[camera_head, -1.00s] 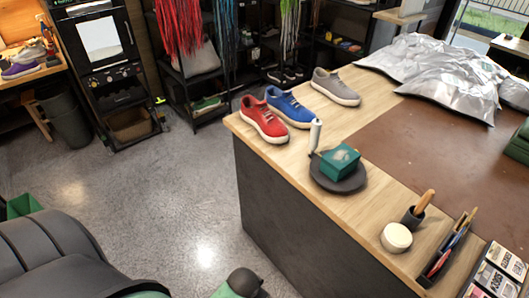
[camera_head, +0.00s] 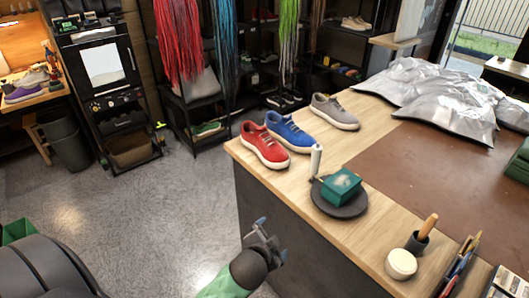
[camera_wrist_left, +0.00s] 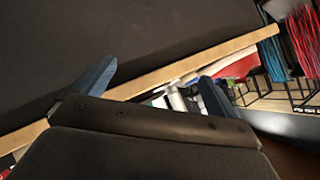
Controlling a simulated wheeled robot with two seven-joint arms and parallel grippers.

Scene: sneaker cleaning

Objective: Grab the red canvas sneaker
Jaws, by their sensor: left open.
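The red canvas sneaker (camera_head: 264,146) stands upright on the wooden counter (camera_head: 294,178) near its left corner, white sole down, toe towards the front. My left gripper (camera_head: 274,239) is open and empty, in front of the counter's dark side and below its top, well apart from the sneaker. In the left wrist view its two blue fingers (camera_wrist_left: 158,70) are spread, with the counter's pale edge beyond them. A red patch (camera_wrist_left: 240,64) shows past the right finger there; I cannot tell for sure that it is the sneaker. My right gripper is not in view.
A blue sneaker (camera_head: 289,131) stands close beside the red one, with a grey sneaker (camera_head: 334,111) behind it. A dark round dish (camera_head: 338,203) with a green box (camera_head: 341,184) and a white roller (camera_head: 315,160) stand nearer. The floor left of the counter is clear.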

